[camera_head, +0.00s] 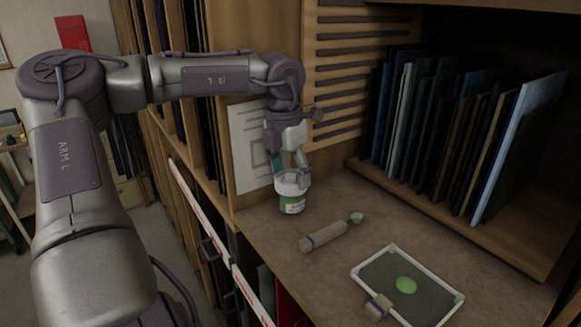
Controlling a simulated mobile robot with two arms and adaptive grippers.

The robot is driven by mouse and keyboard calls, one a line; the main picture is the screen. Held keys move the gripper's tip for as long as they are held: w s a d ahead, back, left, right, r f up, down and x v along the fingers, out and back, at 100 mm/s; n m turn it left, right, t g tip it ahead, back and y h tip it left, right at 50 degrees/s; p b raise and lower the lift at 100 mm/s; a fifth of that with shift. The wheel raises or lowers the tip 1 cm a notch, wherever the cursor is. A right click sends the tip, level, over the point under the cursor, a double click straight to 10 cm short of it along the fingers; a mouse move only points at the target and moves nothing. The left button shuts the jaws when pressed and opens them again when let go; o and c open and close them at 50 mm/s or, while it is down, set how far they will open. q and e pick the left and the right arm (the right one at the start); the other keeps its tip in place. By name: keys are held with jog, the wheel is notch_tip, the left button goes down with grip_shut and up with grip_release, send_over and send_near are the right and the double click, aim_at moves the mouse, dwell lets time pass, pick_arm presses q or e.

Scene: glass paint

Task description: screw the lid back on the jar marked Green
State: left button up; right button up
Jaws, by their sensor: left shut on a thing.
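The jar (291,205), with a green and white label, stands upright near the left edge of the worktop. Its label writing is too small to read. A white lid (291,181) sits at the jar's mouth; I cannot tell how tightly it is seated. My left gripper (291,172) points down from above and is shut on the lid. Its fingers hide part of the lid's top. My right gripper is not in view.
A brush-like tool (326,235) with a green tip lies right of the jar. A framed dark panel (375,272) with a green spot lies front right. Upright glass sheets (440,115) fill the shelf behind.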

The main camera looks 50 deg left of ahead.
pick_arm(q)
jog(key=m+p, duration=0.1)
jog(key=m, duration=0.1)
jog(key=shift+m, duration=0.4)
jog(key=shift+a+m+h+p, duration=0.1)
jog(key=shift+m+h+p, duration=0.25)
jog(key=shift+m, duration=0.85)
